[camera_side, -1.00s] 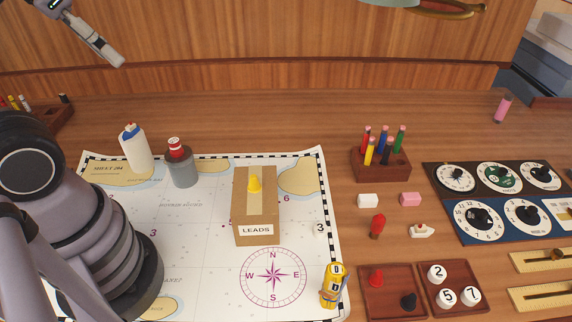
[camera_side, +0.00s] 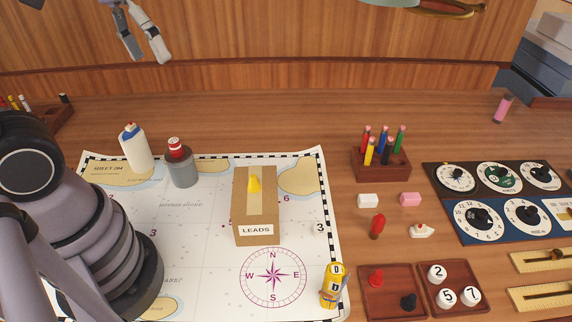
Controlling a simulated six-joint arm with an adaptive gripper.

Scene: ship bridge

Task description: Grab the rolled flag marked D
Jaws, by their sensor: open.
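The rolled flag marked D (camera_side: 332,286) is a yellow roll with white patches bearing a black D. It stands upright near the lower right corner of the chart, with something grey at its right side. My gripper (camera_side: 146,58) is high at the upper left, in front of the wood panelling. Its two grey fingers are apart, with nothing between them. It is far from the flag, up and to the left of it.
A cardboard LEADS box (camera_side: 257,208) with a yellow piece on top stands mid-chart (camera_side: 200,255). A white bottle (camera_side: 136,148) and a grey canister (camera_side: 182,167) stand behind it. Red trays (camera_side: 366,303) lie right of the flag. A peg block (camera_side: 381,166) stands farther back.

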